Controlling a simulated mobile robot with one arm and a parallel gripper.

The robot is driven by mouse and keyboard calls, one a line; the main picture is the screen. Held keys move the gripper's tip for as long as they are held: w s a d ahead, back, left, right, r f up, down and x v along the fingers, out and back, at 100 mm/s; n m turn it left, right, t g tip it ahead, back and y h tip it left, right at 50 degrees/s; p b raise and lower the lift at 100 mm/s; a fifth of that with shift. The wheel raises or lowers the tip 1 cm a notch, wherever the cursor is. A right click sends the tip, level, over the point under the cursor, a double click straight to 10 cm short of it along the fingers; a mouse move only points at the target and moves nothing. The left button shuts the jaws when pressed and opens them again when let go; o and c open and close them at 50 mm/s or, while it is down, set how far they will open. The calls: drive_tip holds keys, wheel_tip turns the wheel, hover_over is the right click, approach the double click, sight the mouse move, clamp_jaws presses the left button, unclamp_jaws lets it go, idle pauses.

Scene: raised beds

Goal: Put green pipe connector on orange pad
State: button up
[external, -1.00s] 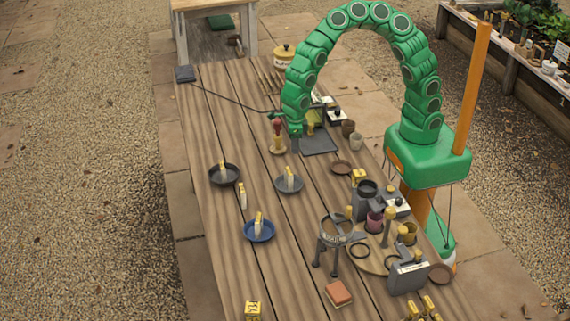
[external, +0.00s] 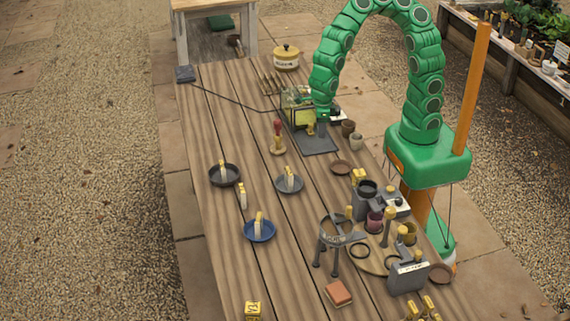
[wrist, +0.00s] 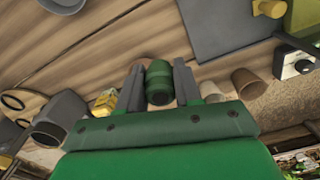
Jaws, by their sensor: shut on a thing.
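The green pipe connector (wrist: 159,84) sits between the two grey fingers of my gripper (wrist: 159,90) in the wrist view. My gripper is shut on it. In the external view my gripper (external: 322,130) hangs over the dark grey mat (external: 318,144), and the connector cannot be made out there. The orange pad (external: 338,293) lies on the planks at the table's near end, far from my gripper. Its top looks bare. I cannot find the pad in the wrist view.
A brown saucer (external: 341,167) and small cups (external: 356,140) stand near my gripper. A blue dish (external: 259,230) is to the left.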

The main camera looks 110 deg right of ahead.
drive_tip(key=w+r+m, duration=0.1)
drive_tip(key=w+m, duration=0.3)
drive_tip(key=w, duration=1.2)
drive_tip(key=w+a+r, duration=0.1)
drive_tip(key=w+a, duration=0.5)
drive_tip(key=a, duration=0.7)
drive_tip(key=w+a+r, duration=0.1)
drive_tip(key=w+a, duration=0.5)
drive_tip(key=a, duration=0.7)
drive_tip(key=n, duration=0.4)
approach(338, 291)
drive_tip(key=shift+f, duration=3.25)
